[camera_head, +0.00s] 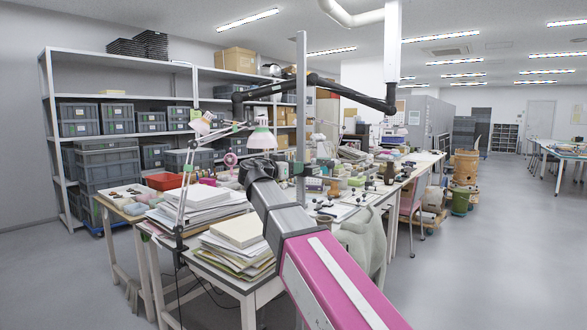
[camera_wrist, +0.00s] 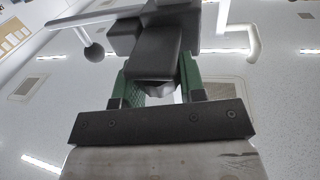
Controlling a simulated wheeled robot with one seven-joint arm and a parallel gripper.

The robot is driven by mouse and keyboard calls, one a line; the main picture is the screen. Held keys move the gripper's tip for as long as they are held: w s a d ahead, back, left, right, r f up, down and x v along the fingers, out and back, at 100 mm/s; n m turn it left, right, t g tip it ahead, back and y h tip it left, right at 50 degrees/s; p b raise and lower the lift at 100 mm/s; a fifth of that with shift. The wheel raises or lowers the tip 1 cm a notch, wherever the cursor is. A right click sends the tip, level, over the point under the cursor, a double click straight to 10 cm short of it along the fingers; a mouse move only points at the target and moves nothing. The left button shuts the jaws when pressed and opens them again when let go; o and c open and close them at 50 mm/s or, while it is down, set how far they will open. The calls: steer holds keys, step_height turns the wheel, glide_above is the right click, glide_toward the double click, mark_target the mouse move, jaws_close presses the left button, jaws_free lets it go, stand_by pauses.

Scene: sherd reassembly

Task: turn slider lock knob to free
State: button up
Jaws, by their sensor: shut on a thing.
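In the wrist view, my gripper (camera_wrist: 156,72) points up toward the ceiling, with one green finger on each side of a dark part. It is shut on what appears to be the slider lock knob (camera_wrist: 160,89), whose pale faceted end shows between the fingers. A dark block (camera_wrist: 155,48) sits right above the knob and hides much of it. The knob's turn angle cannot be read.
A grey upright post (camera_head: 301,100) and a black jointed arm (camera_head: 345,92) stand over the cluttered table. Paper stacks (camera_head: 235,245) lie left of my arm.

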steer(key=shift+n+t+y, duration=1.1)
steer(key=shift+t+y, duration=0.1)
steer(key=shift+y, duration=0.1)
steer(key=o, duration=0.9)
steer(key=shift+s, duration=0.1)
steer(key=v, duration=1)
steer(key=shift+s+a, duration=0.25)
steer(key=shift+s, duration=0.05)
